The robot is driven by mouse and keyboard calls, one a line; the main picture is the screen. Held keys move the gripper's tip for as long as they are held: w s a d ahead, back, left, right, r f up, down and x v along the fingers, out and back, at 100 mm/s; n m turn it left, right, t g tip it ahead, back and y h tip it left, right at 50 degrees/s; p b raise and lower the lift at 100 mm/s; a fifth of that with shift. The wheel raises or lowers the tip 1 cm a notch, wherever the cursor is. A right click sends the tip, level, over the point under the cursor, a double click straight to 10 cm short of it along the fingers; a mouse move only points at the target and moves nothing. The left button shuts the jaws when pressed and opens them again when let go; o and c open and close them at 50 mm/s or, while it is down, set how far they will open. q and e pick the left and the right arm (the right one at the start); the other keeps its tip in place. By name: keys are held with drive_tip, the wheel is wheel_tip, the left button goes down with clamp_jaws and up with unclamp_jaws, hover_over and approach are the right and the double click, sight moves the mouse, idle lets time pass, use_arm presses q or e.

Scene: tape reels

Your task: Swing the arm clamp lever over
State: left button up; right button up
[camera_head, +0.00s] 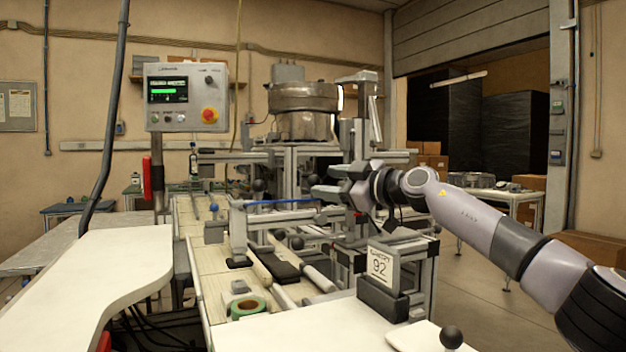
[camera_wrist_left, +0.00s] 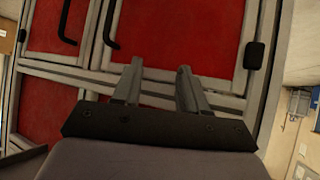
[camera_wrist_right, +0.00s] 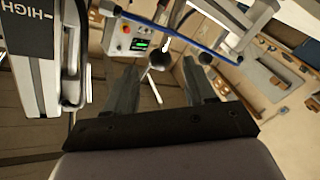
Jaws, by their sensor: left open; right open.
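My right gripper (camera_head: 318,189) is above the conveyor machine, fingers pointing left. In the right wrist view its two fingers (camera_wrist_right: 160,75) are apart, with nothing held. A dark ball knob (camera_wrist_right: 160,58) on a thin lever shows between and beyond the fingertips; I cannot tell whether they touch it. Ball-ended handles also show in the head view: a dark one (camera_head: 258,185), a blue-grey one (camera_head: 297,243) and another at the front (camera_head: 452,337). I cannot tell which is the arm clamp lever. My left gripper (camera_wrist_left: 158,75) is open and empty, facing red panels.
A blue rod (camera_head: 280,203) spans the machine near my right gripper. A control panel (camera_head: 186,97) with a red button stands at left. A green tape roll (camera_head: 247,308) lies near the front. A label block (camera_head: 382,268) stands below my right arm. A white table (camera_head: 90,275) is at left.

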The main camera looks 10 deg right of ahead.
sight(319, 178)
drive_tip(key=shift+p+x, duration=0.9)
drive_tip(key=shift+x, duration=0.55)
drive_tip(key=p, duration=0.1)
drive_tip(key=w+p, duration=0.1)
drive_tip(key=shift+w+a+r+p, duration=0.1)
drive_tip(key=shift+a+r+p, duration=0.2)
drive_tip(key=shift+a, duration=0.05)
drive_tip(key=shift+w+a+f+p, duration=0.2)
drive_tip(key=shift+w+f+p, duration=0.1)
drive_tip(key=shift+p, duration=0.15)
drive_tip(key=shift+f, duration=0.1)
clamp_jaws()
